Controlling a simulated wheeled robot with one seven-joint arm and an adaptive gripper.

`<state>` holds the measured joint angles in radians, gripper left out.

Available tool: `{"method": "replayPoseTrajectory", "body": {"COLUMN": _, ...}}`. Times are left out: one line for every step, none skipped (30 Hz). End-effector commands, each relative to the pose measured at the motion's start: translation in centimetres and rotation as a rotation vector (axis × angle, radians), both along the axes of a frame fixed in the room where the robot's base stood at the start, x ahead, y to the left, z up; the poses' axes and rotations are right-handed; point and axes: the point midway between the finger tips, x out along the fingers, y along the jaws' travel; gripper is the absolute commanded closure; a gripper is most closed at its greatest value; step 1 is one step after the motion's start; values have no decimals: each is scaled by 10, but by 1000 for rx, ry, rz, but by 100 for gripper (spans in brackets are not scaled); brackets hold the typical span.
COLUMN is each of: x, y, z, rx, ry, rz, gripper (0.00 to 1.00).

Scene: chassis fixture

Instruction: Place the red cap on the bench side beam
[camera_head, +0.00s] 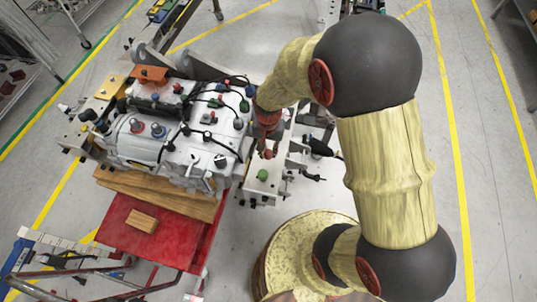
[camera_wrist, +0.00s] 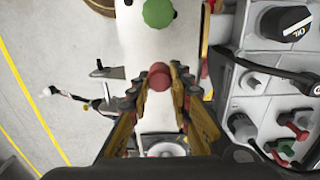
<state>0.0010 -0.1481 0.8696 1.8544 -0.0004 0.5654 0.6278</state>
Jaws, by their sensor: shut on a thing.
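The red cap (camera_wrist: 159,76) is between the fingertips of my gripper (camera_wrist: 160,84) in the wrist view, and the gripper is shut on it. In the head view, my gripper (camera_head: 267,140) is over the bench side beam (camera_head: 258,188), and the red cap (camera_head: 267,154) shows small below the fingers. The beam is pale and also runs under the cap in the wrist view (camera_wrist: 142,45). I cannot tell whether the cap touches the beam.
A green cap (camera_head: 262,174) sits on the beam near my gripper; it also shows in the wrist view (camera_wrist: 158,13). A large grey chassis unit (camera_head: 185,155) with cables and coloured caps stands to the left. A red cart (camera_head: 150,240) with a wooden block is at the lower left.

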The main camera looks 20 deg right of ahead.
Motion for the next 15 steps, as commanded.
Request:
{"method": "replayPoseTrajectory", "body": {"x": 2, "y": -1, "z": -3, "rx": 0, "ry": 1, "rz": 0, "gripper": 88}}
{"method": "replayPoseTrajectory", "body": {"x": 3, "y": -1, "z": -5, "rx": 0, "ry": 1, "rz": 0, "gripper": 88}}
{"method": "replayPoseTrajectory", "body": {"x": 4, "y": -2, "z": -10, "rx": 0, "ry": 3, "rz": 0, "gripper": 88}}
{"method": "replayPoseTrajectory", "body": {"x": 3, "y": -2, "z": -14, "rx": 0, "ry": 4, "rz": 0, "gripper": 88}}
{"method": "replayPoseTrajectory", "body": {"x": 3, "y": -2, "z": -19, "rx": 0, "ry": 4, "rz": 0, "gripper": 88}}
{"method": "replayPoseTrajectory", "body": {"x": 3, "y": -1, "z": -25, "rx": 0, "ry": 4, "rz": 0, "gripper": 88}}
{"method": "replayPoseTrajectory", "body": {"x": 3, "y": -2, "z": -29, "rx": 0, "ry": 3, "rz": 0, "gripper": 88}}
{"method": "replayPoseTrajectory", "body": {"x": 4, "y": -1, "z": -32, "rx": 0, "ry": 2, "rz": 0, "gripper": 88}}
{"method": "replayPoseTrajectory", "body": {"x": 4, "y": -1, "z": -35, "rx": 0, "ry": 2, "rz": 0, "gripper": 88}}
{"method": "replayPoseTrajectory", "body": {"x": 4, "y": -1, "z": -36, "rx": 0, "ry": 1, "rz": 0, "gripper": 88}}
{"method": "replayPoseTrajectory", "body": {"x": 4, "y": -1, "z": -36, "rx": 0, "ry": 1, "rz": 0, "gripper": 88}}
{"method": "replayPoseTrajectory", "body": {"x": 4, "y": -1, "z": -36, "rx": 0, "ry": 0, "rz": 0, "gripper": 88}}
{"method": "replayPoseTrajectory", "body": {"x": 4, "y": -1, "z": -36, "rx": 0, "ry": 0, "rz": 0, "gripper": 88}}
{"method": "replayPoseTrajectory", "body": {"x": 4, "y": -1, "z": -36, "rx": 0, "ry": 0, "rz": 0, "gripper": 88}}
{"method": "replayPoseTrajectory", "body": {"x": 4, "y": -1, "z": -36, "rx": 0, "ry": 0, "rz": 0, "gripper": 88}}
